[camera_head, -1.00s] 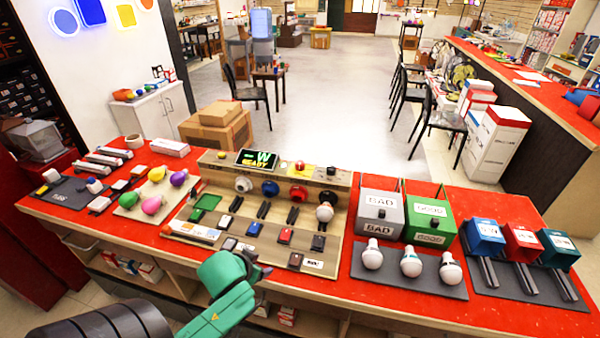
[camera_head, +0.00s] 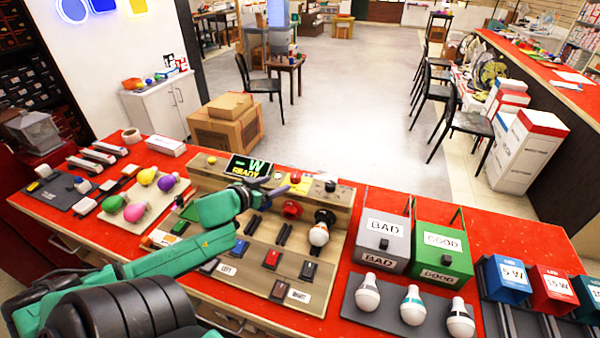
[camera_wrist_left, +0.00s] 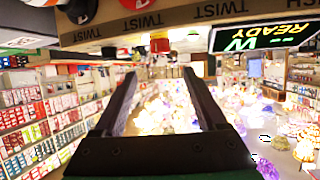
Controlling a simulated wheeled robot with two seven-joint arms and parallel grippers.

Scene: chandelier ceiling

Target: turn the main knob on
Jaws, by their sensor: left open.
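The test panel (camera_head: 345,215) stands on the red counter. Along its top are a lit display (camera_head: 248,167), a small red-and-yellow knob (camera_head: 296,177) and a small black knob (camera_head: 330,187); no readable label shows which is the main knob. My left gripper (camera_head: 277,186) is open and empty over the panel, just right of the display and short of the red-and-yellow knob. My arm hides part of the panel's left side.
Grey BAD (camera_head: 382,240) and green GOOD (camera_head: 442,245) boxes stand right of the panel, with several bulbs before them. Coloured bulbs on a board (camera_head: 125,205) lie to the left. Blue (camera_head: 508,280) and red boxes stand far right.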

